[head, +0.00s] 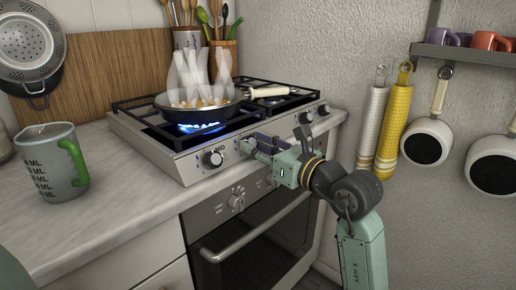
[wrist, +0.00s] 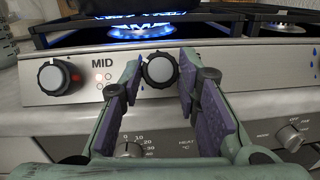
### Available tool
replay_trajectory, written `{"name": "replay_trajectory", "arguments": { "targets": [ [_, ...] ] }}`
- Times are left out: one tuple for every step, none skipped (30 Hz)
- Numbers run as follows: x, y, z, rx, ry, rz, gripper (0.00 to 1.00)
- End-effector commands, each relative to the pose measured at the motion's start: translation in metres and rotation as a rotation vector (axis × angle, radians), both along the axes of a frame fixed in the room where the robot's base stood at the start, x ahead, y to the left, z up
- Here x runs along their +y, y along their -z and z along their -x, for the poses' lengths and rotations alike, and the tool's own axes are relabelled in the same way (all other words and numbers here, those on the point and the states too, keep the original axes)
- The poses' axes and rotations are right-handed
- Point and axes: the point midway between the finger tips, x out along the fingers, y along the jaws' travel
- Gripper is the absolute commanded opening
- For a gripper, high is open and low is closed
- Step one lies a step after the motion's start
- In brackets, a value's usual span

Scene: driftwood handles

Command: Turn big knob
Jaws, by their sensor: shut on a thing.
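My gripper (head: 250,147) is at the front panel of the stove (head: 180,165). In the wrist view its two purple-padded fingers (wrist: 163,72) stand on either side of a round black knob with a grey face (wrist: 160,68), and the gripper is shut on it. In the head view the fingers and arm hide this knob. A similar knob (wrist: 62,77) with a red mark is to the left, beside the word MID and small indicator lights; it also shows in the head view (head: 212,158).
A pan (head: 200,108) steams over a lit blue burner just above the panel. Oven knobs (head: 236,202) and a handle (head: 255,232) are below. A measuring cup (head: 52,165) stands on the left counter. Pans (head: 426,142) hang on the right wall.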

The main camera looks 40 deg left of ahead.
Motion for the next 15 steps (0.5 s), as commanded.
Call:
{"name": "replay_trajectory", "arguments": {
  "targets": [
    [-0.0007,0.0022,-0.0014,-0.016,-0.006,0.001,0.02],
    [-0.0009,0.0026,-0.0019,-0.028,-0.012,0.002,0.02],
    [-0.0008,0.0032,-0.0019,-0.045,-0.024,0.003,0.02],
    [-0.0007,0.0035,-0.0021,-0.062,-0.032,0.005,0.02],
    [-0.0007,0.004,-0.0025,-0.078,-0.042,0.007,0.02],
    [-0.0008,0.0047,-0.0029,-0.102,-0.056,0.01,0.02],
    [-0.001,0.0046,-0.0034,-0.122,-0.066,0.01,0.02],
    [-0.001,0.005,-0.004,-0.142,-0.078,0.012,0.02],
    [-0.001,0.0048,-0.0041,-0.173,-0.095,0.014,0.02],
    [-0.0011,0.0053,-0.0048,-0.195,-0.109,0.017,0.02],
    [-0.0011,0.0053,-0.0049,-0.219,-0.123,0.019,0.02],
    [-0.0009,0.0055,-0.0055,-0.251,-0.142,0.021,0.02],
    [-0.001,0.0049,-0.0055,-0.277,-0.156,0.024,0.02],
    [-0.001,0.005,-0.0064,-0.301,-0.17,0.025,0.02],
    [-0.001,0.0045,-0.0066,-0.333,-0.188,0.028,0.02]
  ]
}}
